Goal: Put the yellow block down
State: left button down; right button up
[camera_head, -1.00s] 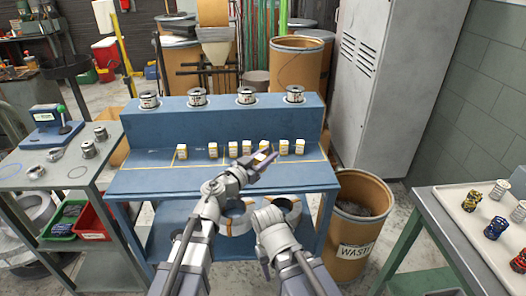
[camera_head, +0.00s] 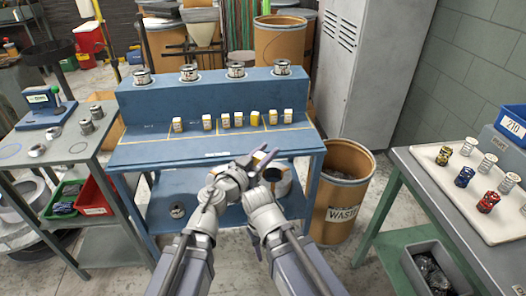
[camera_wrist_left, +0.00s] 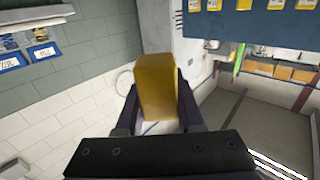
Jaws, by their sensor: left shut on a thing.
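My left gripper (camera_head: 262,160) is shut on a yellow block (camera_wrist_left: 156,86), which stands between the two dark fingers in the left wrist view. In the head view I cannot make out the held block at the fingertips. The gripper is in front of the blue bench's front edge (camera_head: 215,156). A row of several similar yellow blocks (camera_head: 226,120) with white labels stands on the bench top, beyond the gripper. My right arm (camera_head: 270,220) is folded low beside the left one; I cannot make out its fingers.
Several spools (camera_head: 189,73) stand on the bench's raised back ledge. A brown waste drum (camera_head: 344,188) stands right of the bench. A grey table (camera_head: 420,186) on the right bears a pale tray (camera_head: 446,185) with several small coils. The bench's front strip is clear.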

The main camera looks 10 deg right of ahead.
pick_arm(q)
jog(key=shift+s, duration=0.5)
pick_arm(e)
jog(key=shift+s+a, duration=0.1)
jog(key=shift+s, duration=0.35)
